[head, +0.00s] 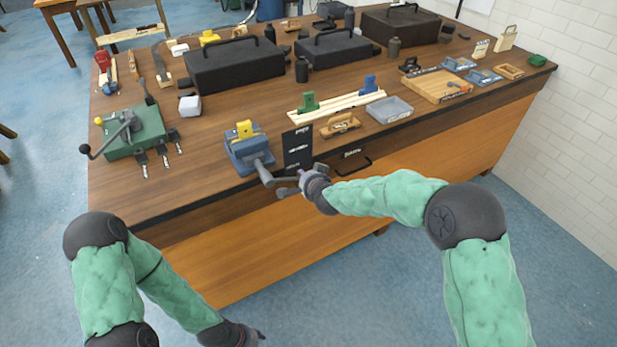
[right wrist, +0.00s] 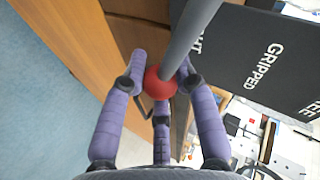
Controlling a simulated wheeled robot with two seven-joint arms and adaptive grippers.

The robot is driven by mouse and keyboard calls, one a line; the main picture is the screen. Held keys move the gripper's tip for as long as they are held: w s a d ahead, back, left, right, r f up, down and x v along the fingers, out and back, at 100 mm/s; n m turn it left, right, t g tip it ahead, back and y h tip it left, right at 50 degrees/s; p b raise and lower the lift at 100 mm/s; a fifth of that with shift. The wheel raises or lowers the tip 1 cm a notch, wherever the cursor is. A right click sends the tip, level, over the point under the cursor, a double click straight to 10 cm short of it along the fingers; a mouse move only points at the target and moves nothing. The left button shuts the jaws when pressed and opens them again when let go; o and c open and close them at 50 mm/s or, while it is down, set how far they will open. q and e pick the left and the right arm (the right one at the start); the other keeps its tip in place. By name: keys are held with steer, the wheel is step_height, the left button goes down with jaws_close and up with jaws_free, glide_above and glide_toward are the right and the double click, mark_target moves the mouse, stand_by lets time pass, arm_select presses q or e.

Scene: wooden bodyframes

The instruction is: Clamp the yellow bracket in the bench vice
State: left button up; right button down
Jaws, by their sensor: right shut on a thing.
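The blue bench vice (head: 247,153) stands at the front edge of the workbench. The yellow bracket (head: 244,129) sits upright at the top of the vice, at its jaws; I cannot tell whether the jaws touch it on both sides. A grey vice handle (head: 264,172) sticks out over the front edge. My right gripper (head: 284,190) is at the handle's end. In the right wrist view, its purple fingers (right wrist: 160,75) are shut around the grey bar (right wrist: 190,38) by its red ball (right wrist: 160,79).
A black sign (head: 297,148) stands right of the vice, close to my right gripper. A green tool (head: 135,132) with a lever lies at left. Wooden strips (head: 335,105), a wooden plane (head: 340,125) and a grey tray (head: 390,109) lie at right. Black toolboxes (head: 235,68) stand behind.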

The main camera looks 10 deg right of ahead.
steer(key=shift+f, duration=0.1)
steer(key=c, duration=0.9)
jaws_free()
steer(key=shift+c, duration=0.2)
steer(key=v, duration=1.2)
steer(key=s+f+n+g, duration=0.2)
steer(key=s+f+g, duration=0.15)
steer(key=f, duration=0.95)
steer(key=s+a+f+n+g+y+p, duration=0.1)
steer(key=s+f+n+g, duration=0.4)
steer(key=s+f, duration=1.6)
steer(key=s+a+g+y, duration=0.1)
steer(key=s+g, duration=0.1)
steer(key=s, duration=0.1)
steer(key=shift+p, duration=0.3)
